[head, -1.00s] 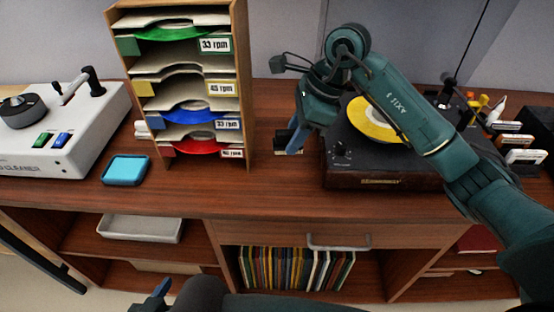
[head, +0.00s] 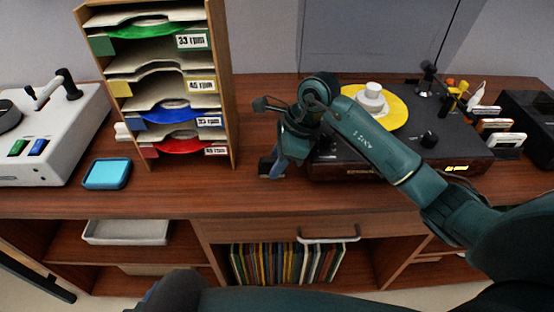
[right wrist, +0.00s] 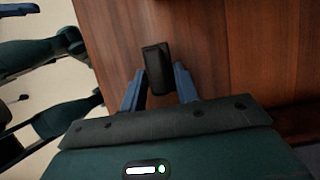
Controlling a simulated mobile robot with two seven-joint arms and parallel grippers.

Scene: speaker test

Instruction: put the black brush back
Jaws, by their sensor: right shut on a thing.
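My right gripper (head: 273,167) is over the wooden counter, just left of the turntable's front corner, pointing down. It is shut on the black brush (head: 265,164). In the right wrist view the black brush (right wrist: 157,68) shows as a dark block between the two blue fingers (right wrist: 160,86), with the counter beneath. I cannot tell whether the brush touches the counter. Part of my left gripper (head: 152,292) shows dimly at the bottom edge of the head view; its jaws cannot be made out.
The turntable (head: 345,168) with a yellow record (head: 391,117) stands right of the gripper. A record rack (head: 222,90) stands to the left, with a blue tray (head: 107,174) and white machine (head: 55,150) beyond. Bare counter (head: 200,193) lies in front. A drawer handle (head: 328,238) sticks out below.

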